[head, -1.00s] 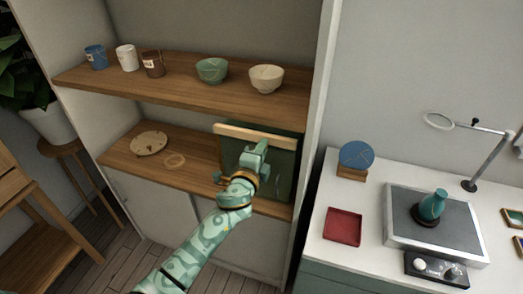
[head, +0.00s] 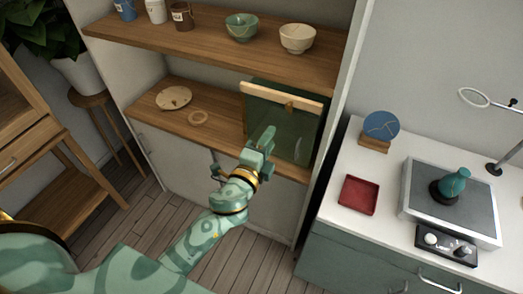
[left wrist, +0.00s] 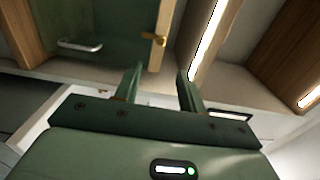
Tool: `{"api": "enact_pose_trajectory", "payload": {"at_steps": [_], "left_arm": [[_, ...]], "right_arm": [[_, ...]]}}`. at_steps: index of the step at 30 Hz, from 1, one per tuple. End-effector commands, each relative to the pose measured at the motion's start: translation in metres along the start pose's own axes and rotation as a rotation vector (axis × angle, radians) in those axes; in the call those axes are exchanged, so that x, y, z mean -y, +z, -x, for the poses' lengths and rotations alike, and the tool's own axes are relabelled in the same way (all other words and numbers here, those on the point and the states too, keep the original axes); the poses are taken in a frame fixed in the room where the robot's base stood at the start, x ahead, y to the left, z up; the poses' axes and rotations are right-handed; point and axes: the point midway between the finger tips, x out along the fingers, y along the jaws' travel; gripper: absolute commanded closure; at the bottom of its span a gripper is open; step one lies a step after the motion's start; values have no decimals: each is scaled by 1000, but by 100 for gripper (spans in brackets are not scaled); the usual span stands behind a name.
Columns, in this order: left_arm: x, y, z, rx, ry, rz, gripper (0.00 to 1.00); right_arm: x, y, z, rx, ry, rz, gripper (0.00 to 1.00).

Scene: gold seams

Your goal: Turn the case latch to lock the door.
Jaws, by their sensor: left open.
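The case (head: 283,130) stands on the lower shelf, with a dark green glassy front and a pale wood top strip. Its small brass latch (head: 289,105) shows just under the strip. In the left wrist view the brass latch (left wrist: 154,39) sits on a wood strip beside the dark green panel (left wrist: 112,22). My left gripper (head: 268,138) is in front of the case's lower left part, below the latch in the picture. Its two fingers (left wrist: 158,82) are apart, with nothing between them, and the latch lies beyond them. My right gripper is in neither view.
Bowls and cups stand on the upper shelf (head: 205,50). A white counter (head: 330,195) with a red tray (head: 358,195) is at right. Floor (head: 180,215) shows below.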

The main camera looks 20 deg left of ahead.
Motion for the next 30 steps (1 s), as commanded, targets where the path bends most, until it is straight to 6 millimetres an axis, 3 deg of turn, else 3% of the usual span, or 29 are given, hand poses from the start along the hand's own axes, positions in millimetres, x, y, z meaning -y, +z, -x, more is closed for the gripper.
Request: {"api": "enact_pose_trajectory", "payload": {"at_steps": [3, 8, 26, 28, 30], "left_arm": [[-2, 0, 22, 1, 3, 1, 60], [-1, 0, 37, 1, 1, 0, 60], [0, 0, 39, 0, 0, 16, 60], [-13, -2, 39, -11, 31, 108, 60], [-46, -4, 41, -13, 109, 199, 60]], "right_arm": [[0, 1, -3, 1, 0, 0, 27], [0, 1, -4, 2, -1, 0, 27], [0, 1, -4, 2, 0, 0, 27], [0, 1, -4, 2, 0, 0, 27], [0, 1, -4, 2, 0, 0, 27]]}}
